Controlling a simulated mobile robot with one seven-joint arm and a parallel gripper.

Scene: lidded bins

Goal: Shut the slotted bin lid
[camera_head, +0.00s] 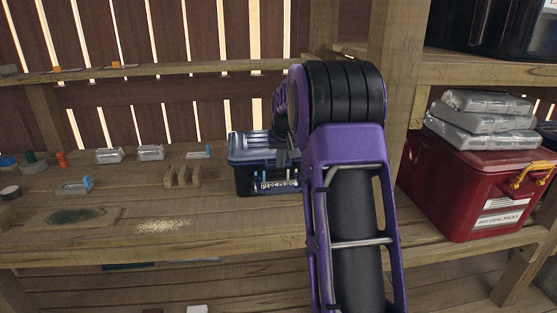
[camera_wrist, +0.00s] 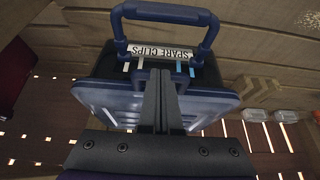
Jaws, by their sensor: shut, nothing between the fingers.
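The slotted bin (camera_head: 262,181) stands on the workbench, left of my arm. Its dark blue lid (camera_head: 249,148) lies over the top, and I cannot tell whether it is fully down. In the wrist view, which looks upside down, the lid (camera_wrist: 103,97) has pale slots, and a "SPARE CLIPS" label (camera_wrist: 165,52) and a blue handle (camera_wrist: 166,12) show at the bin's front. My gripper (camera_wrist: 160,75) is shut and empty, its fingers over the lid and pointing toward the label side. Contact with the lid is unclear. My arm hides the bin's right side in the head view.
A red bin (camera_head: 465,190) with silver packs (camera_head: 480,120) on it stands at the right, beyond a wooden post. A wooden block (camera_head: 182,177) and small clips lie left of the slotted bin. The front bench surface is mostly clear. A shelf (camera_head: 150,71) runs along the back.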

